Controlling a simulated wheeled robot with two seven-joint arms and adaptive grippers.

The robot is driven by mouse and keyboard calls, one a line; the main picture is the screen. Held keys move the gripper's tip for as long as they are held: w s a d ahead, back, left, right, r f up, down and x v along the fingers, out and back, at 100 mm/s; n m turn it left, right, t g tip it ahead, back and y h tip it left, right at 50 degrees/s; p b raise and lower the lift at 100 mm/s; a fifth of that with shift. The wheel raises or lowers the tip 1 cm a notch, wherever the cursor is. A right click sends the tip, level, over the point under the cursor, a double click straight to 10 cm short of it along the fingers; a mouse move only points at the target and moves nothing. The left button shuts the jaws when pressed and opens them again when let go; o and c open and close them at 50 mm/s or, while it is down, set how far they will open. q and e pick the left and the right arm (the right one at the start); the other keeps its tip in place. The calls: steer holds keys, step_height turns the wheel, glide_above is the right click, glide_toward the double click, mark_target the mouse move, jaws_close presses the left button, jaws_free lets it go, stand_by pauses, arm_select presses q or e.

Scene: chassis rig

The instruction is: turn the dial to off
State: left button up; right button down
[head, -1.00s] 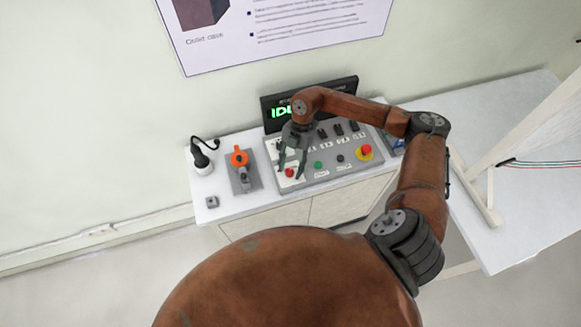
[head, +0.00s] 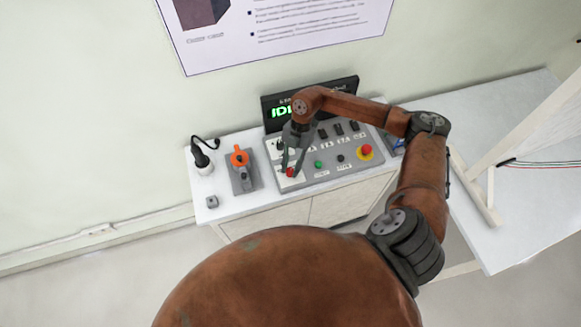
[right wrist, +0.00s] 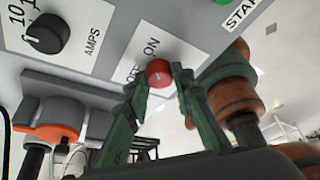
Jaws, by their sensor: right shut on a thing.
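The red dial (right wrist: 160,74) sits on a white plate marked ON and OFF in the right wrist view. In the head view the dial (head: 291,172) is at the front left of the grey control panel (head: 335,172). My right gripper (right wrist: 161,84) has its two green-grey fingers shut on the dial, one on each side. In the head view this gripper (head: 290,171) reaches down over the panel's left part. A small pale mark shows on the dial's face, but which label it points to is unclear. My left gripper is not in view.
A black AMPS knob (right wrist: 46,33) is beside the dial plate. The panel also has a green button (head: 318,164) and a red emergency stop (head: 365,152). An orange-handled switch (head: 239,158) stands left of the panel. A display (head: 345,97) stands behind.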

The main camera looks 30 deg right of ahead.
steer(key=shift+n, duration=0.3)
steer(key=n+g+b, duration=0.1)
steer(key=n, duration=0.1)
steer(key=shift+w+a+n+h, duration=0.1)
steer(key=shift+n+h, duration=0.3)
steer(key=n+h+b, duration=0.1)
steer(key=n, duration=0.1)
steer(key=n+h, duration=0.1)
steer(key=n, duration=0.2)
steer(key=shift+a+g+b, duration=0.15)
steer(key=shift+g+b, duration=0.2)
steer(key=shift+g, duration=0.05)
steer(key=n, duration=0.2)
steer(key=n+h+b, duration=0.1)
steer(key=n, duration=0.1)
steer(key=shift+a+n+h, duration=0.1)
steer(key=shift+n+h, duration=0.2)
steer(key=shift+n, duration=0.1)
steer(key=shift+a+n+h+b, duration=0.1)
steer(key=shift+n+h+b, duration=0.7)
steer(key=shift+n, duration=1.4)
steer(key=c, duration=1.7)
jaws_free()
steer(key=shift+o, duration=0.2)
